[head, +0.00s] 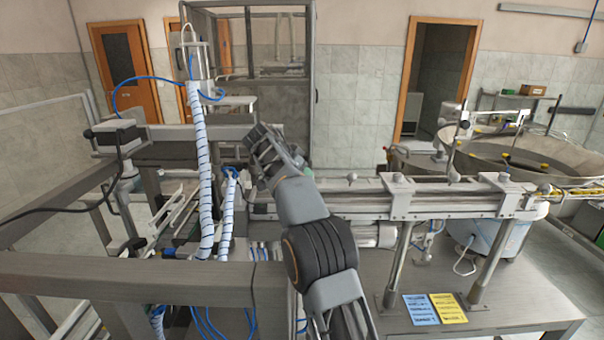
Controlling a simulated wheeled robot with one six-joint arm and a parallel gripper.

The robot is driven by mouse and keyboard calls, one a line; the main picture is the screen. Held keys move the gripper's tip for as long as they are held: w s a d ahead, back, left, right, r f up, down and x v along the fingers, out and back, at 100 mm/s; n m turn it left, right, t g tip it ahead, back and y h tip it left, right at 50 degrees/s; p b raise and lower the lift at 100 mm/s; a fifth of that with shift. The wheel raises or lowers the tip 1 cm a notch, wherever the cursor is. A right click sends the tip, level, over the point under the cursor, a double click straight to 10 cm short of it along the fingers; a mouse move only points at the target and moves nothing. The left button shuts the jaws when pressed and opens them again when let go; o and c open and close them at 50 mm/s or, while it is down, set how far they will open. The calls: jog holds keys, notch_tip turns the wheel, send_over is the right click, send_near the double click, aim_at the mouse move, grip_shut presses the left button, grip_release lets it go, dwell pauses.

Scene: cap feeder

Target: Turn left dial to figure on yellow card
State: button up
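The yellow card (448,308) lies flat on the grey table, at the lower right in the head view. Its lines of print are too small to read. A blue card (421,310) lies beside it on the left. My gripper (259,142) is in the middle of the view, at the far end of my arm, in front of the machine's frame and rail. It is seen from behind, and its fingers cannot be made out clearly. I cannot make out the left dial; it may be hidden or too small to tell.
A long metal rail (440,202) runs right from my arm to a round feeder bowl (530,155). Posts (400,262) hold it above the table (520,300). Grey beams (130,275) and wrapped hoses (203,170) crowd the left. The table's right front is mostly clear.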

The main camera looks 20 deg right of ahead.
jog(key=o, duration=0.9)
jog(key=shift+a+r, duration=0.3)
jog(key=shift+a, duration=0.1)
jog(key=s+a+r, duration=0.1)
jog(key=a, duration=0.6)
jog(key=s+a+r, duration=0.2)
jog(key=a, duration=0.5)
jog(key=shift+s+a, duration=0.25)
jog(key=shift+s, duration=0.05)
